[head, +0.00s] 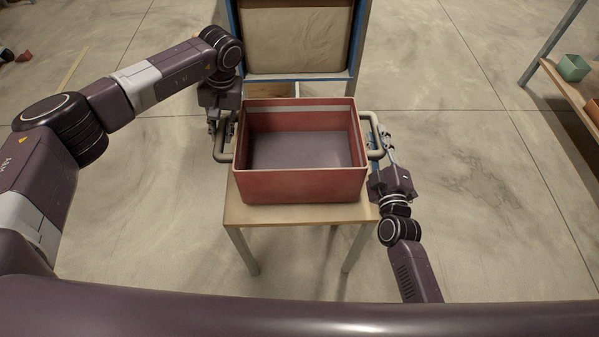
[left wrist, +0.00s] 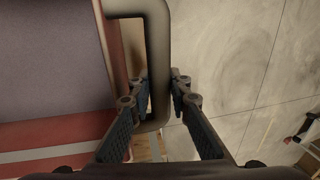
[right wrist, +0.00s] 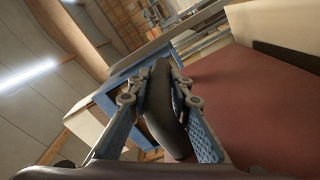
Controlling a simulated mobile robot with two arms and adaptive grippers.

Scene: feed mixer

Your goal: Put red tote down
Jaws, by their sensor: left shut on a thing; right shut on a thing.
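The red tote (head: 300,187) is an open box with a grey floor and a bent handle on each side. It appears empty. In the head view it is upright over a small wooden table; I cannot tell whether it touches the top. My left gripper (head: 222,128) is shut on the tote's left handle (left wrist: 155,50), which passes between its fingers in the left wrist view. My right gripper (head: 385,150) is shut on the right handle (right wrist: 160,110). The tote's side wall (right wrist: 255,110) fills the right of the right wrist view.
The wooden table (head: 300,214) shows along its front edge below the tote. A blue-framed unit with a beige panel (head: 297,40) stands right behind. A shelf (head: 575,92) with a green bin (head: 573,67) is at the far right.

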